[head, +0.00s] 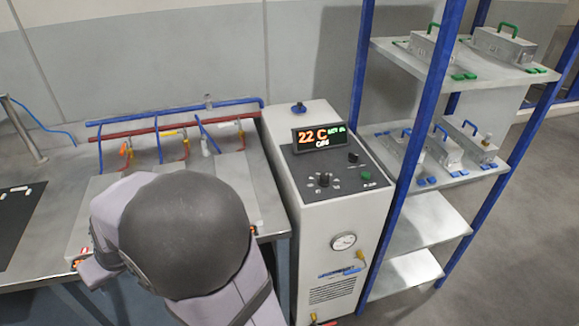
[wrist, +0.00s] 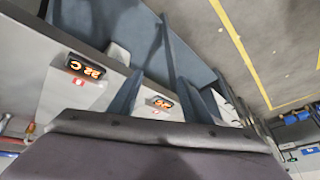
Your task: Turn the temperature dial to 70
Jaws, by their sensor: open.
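The temperature dial (head: 323,180), a black knob with marks around it, is on the sloped dark panel of a white floor-standing unit (head: 318,226). The unit's display (head: 319,138) reads 22 C in orange, with small green text beside it. I cannot tell which mark the dial points to. The dial does not show there. In the head view my arm is over the bench, left of the unit, and hides the gripper.
A smaller knob (head: 353,157) and a green button (head: 366,176) share the panel. A blue-posted shelf rack (head: 436,220) with metal boxes stands close on the right. The bench (head: 262,195) on the left carries coloured pipes. The wrist view shows small displays (wrist: 86,68) on box fronts.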

